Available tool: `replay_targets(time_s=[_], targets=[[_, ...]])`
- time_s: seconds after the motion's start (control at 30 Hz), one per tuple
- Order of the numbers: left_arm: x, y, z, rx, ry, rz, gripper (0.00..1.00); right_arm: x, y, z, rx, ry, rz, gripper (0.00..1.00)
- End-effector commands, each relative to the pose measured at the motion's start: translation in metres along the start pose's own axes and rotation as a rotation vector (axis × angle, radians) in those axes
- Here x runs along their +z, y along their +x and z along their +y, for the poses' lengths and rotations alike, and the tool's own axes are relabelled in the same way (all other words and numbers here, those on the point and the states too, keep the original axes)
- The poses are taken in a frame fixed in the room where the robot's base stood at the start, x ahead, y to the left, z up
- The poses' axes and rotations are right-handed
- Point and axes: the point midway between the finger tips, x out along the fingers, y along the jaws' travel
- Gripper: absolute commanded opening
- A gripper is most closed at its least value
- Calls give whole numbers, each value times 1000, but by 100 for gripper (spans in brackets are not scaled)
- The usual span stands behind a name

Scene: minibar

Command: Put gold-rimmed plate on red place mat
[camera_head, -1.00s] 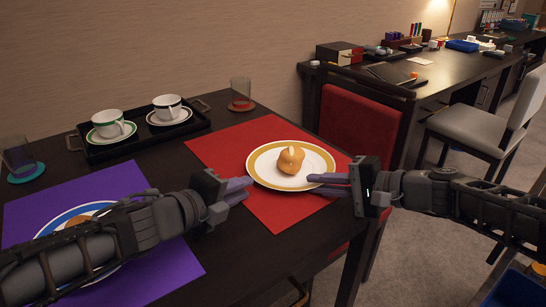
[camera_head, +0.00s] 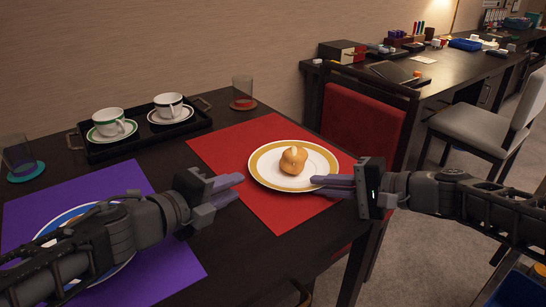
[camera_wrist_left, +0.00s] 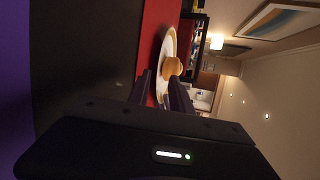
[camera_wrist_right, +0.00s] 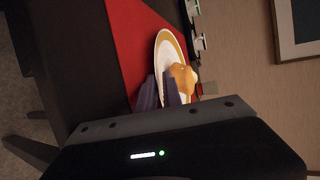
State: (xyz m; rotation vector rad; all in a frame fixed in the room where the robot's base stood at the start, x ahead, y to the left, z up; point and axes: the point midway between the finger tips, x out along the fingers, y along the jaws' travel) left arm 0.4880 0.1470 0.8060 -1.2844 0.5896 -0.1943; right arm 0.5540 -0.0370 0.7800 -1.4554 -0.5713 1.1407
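The white gold-rimmed plate (camera_head: 264,176) carries a golden bun (camera_head: 292,160) and lies level over the red place mat (camera_head: 232,147), at or just above its surface. My right gripper (camera_head: 314,184) is at the plate's near right edge, its fingers close together with the rim between them; the plate also shows in the right wrist view (camera_wrist_right: 166,50). My left gripper (camera_head: 240,187) is left of the plate, apart from it, with an empty gap between its fingers. The left wrist view shows the plate (camera_wrist_left: 167,47) beyond those fingers.
A purple mat (camera_head: 165,262) with a blue-rimmed plate lies under my left arm. A black tray (camera_head: 140,140) with two cups on saucers stands behind. Glasses stand on coasters at the back and left. A red chair (camera_head: 360,125) is beyond the table's right edge.

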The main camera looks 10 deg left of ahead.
Motion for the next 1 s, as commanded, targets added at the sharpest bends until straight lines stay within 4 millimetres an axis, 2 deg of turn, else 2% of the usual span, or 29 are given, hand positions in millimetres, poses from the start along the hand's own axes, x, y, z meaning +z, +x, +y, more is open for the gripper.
replay_targets(time_s=[0.03, 0.3, 0.43, 0.6, 1.0], targets=[[0, 1, 2, 0, 0, 0, 26, -5, -8, 26, 33, 33, 8, 26], [0, 0, 1, -1, 0, 0, 26, -3, -51, 12, 15, 14, 15, 26], [0, 0, 0, -1, 0, 0, 26, -1, -66, 5, 8, 5, 16, 26], [0, 0, 0, -1, 0, 0, 26, 1, -73, 0, 2, -1, 14, 26], [0, 0, -1, -1, 1, 0, 26, 2, -73, -2, -1, -5, 12, 26]])
